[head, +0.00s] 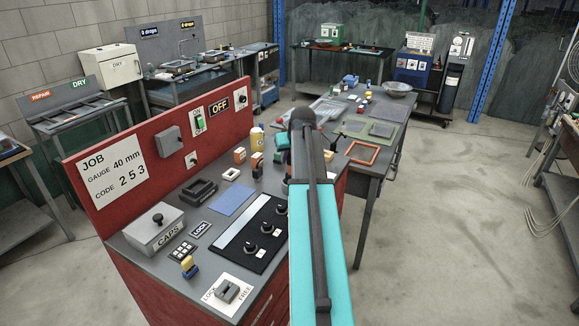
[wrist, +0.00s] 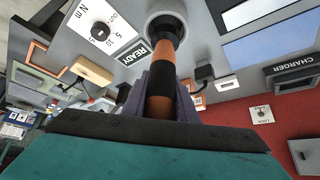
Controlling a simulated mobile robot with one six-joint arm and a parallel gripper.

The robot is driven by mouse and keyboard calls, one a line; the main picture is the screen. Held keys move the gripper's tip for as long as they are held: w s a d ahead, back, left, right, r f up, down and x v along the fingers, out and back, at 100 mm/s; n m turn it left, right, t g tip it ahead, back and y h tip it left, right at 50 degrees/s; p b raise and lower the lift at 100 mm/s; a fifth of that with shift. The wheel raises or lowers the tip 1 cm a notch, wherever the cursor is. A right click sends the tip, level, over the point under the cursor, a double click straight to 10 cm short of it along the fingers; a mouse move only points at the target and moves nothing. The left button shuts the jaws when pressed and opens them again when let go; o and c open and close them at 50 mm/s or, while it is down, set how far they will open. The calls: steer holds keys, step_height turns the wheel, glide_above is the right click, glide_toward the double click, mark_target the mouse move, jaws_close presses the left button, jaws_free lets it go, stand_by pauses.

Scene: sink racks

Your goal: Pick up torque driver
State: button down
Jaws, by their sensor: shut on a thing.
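The torque driver (wrist: 161,100) shows in the middle of the wrist view, orange with a black band. My gripper (wrist: 163,92) is shut on it, with a dark finger on each side. The driver's far end meets a round grey holder (wrist: 165,24) with a dark opening; I cannot tell whether it sits inside or is clear of it. In the head view my turquoise arm reaches over the bench and hides the gripper and the driver.
A dial panel (wrist: 103,30), a READY label (wrist: 132,54) and a CHARGER block (wrist: 292,70) lie around the holder. In the head view, a red panel (head: 165,150) backs the bench, with a CAPS box (head: 155,228) and a blue mat (head: 231,200). An orange frame (head: 363,152) lies beyond.

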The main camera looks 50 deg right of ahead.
steer(key=shift+r+b, duration=0.7)
steer(key=shift+r, duration=2.05)
